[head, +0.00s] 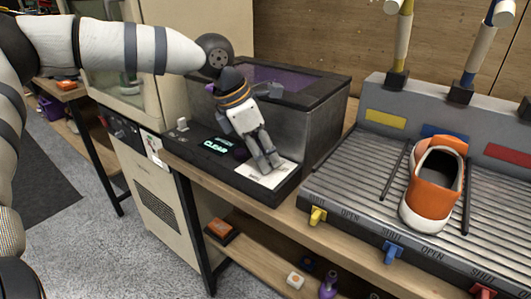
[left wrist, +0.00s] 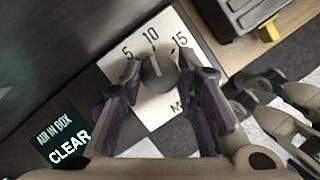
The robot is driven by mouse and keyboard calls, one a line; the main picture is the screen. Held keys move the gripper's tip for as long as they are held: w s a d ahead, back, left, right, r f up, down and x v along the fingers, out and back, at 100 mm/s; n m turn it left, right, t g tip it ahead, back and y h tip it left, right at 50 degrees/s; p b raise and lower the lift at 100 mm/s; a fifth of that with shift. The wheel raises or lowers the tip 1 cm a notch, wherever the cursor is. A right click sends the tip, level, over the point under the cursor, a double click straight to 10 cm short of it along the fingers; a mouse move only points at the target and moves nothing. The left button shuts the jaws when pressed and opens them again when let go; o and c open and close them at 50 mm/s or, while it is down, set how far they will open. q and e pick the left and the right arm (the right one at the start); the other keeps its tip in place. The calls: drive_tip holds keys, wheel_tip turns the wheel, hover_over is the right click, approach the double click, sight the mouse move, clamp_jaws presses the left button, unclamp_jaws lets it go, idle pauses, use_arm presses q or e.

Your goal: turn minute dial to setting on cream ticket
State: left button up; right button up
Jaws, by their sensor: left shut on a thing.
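The minute dial is a dark round knob (left wrist: 159,73) on a white scale plate (left wrist: 125,65) marked 5, 10 and 15. In the head view the plate (head: 277,176) lies on the front panel of the grey box machine, and the knob is hidden behind my fingers. My left gripper (left wrist: 162,88) points down and is shut on the knob, one purple-padded finger on each side. It also shows in the head view (head: 268,163). I cannot clearly read the knob's pointer. A small pale tag (head: 153,143) hangs left of the panel; its writing is too small to read, and I cannot tell if it is the cream ticket.
A lit display (head: 215,146) left of the dial reads CLEAR. The box (head: 315,120) with a purple-tinted top rises behind. Right of it, an orange sneaker (head: 433,185) stands on a ribbed grey rack (head: 340,185) with coloured levers. Beige jointed parts beside my fingers in the wrist view are unclear.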

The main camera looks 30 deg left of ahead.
use_arm(q)
drive_tip(key=shift+a+m+g+h+b, duration=0.1)
drive_tip(key=shift+m+g+h+b, duration=0.25)
drive_tip(key=shift+m, duration=0.75)
drive_tip(key=shift+m+g+h+b, duration=0.1)
drive_tip(key=shift+m+g, duration=0.35)
drive_tip(key=shift+m, duration=0.65)
drive_tip(key=o, duration=1.2)
drive_tip(key=shift+c, duration=0.2)
drive_tip(key=v, duration=1.2)
